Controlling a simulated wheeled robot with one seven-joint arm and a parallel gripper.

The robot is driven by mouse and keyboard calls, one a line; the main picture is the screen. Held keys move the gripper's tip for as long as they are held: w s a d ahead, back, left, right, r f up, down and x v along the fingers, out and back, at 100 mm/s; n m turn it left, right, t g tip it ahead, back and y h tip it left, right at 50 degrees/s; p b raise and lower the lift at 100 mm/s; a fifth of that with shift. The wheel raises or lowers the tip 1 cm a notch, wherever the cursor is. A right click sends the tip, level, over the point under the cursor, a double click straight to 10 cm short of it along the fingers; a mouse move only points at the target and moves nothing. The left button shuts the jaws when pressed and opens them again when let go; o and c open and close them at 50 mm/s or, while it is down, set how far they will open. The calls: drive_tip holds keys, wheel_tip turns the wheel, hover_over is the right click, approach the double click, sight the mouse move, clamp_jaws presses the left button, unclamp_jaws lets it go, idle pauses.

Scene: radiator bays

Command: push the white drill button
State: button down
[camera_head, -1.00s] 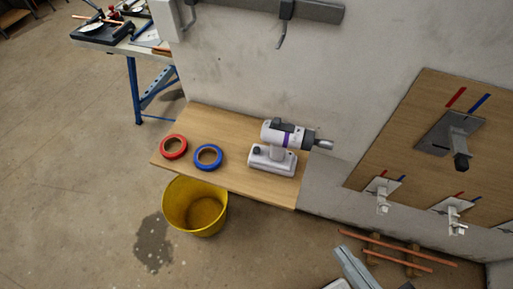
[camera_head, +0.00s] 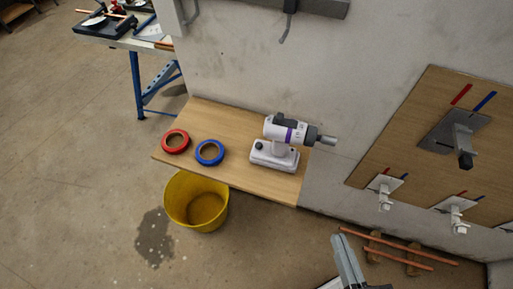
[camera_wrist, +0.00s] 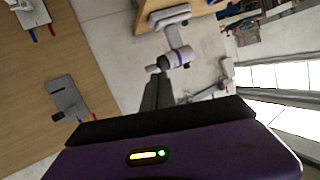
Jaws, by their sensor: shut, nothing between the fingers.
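The white drill (camera_head: 283,140) with a purple band and dark grey chuck stands upright on its base on the wooden shelf (camera_head: 235,185), chuck pointing right. I cannot make out its button in the head view. In the wrist view the drill (camera_wrist: 174,58) shows beyond my fingers, turned on its side by the camera's angle. My gripper (camera_wrist: 157,84) is shut and empty, apart from the drill. In the head view only a grey part of my arm shows at the bottom, right of the drill and in front of the shelf.
A red tape roll (camera_head: 175,142) and a blue tape roll (camera_head: 210,152) lie on the shelf left of the drill. A yellow bucket (camera_head: 196,203) stands below. Copper pipes (camera_head: 390,248) lie on the floor at right. A wooden board (camera_head: 425,130) with brackets is on the wall.

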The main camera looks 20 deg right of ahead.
drive_tip(key=w+a+f+m+h, duration=0.1)
drive_tip(key=w+a+h, duration=0.1)
drive_tip(key=w, duration=0.6)
drive_tip(key=w+a+f+m+g+h, duration=0.1)
drive_tip(key=w+a, duration=0.3)
drive_tip(key=w, duration=0.5)
drive_tip(key=w+a+f+m+g+h+b, duration=0.1)
drive_tip(key=w+a+f+m+h, duration=0.1)
drive_tip(key=w, duration=0.7)
drive_tip(key=shift+a+f+h, duration=0.65)
drive_tip(key=shift+a+h, duration=0.05)
drive_tip(key=shift+h, duration=0.2)
drive_tip(key=p, duration=0.2)
hover_over(256, 155)
drive_tip(key=s, duration=0.1)
drive_tip(key=f, duration=0.4)
drive_tip(key=shift+w, duration=0.4)
drive_tip(key=shift+w+f, duration=0.1)
drive_tip(key=shift+f, duration=0.6)
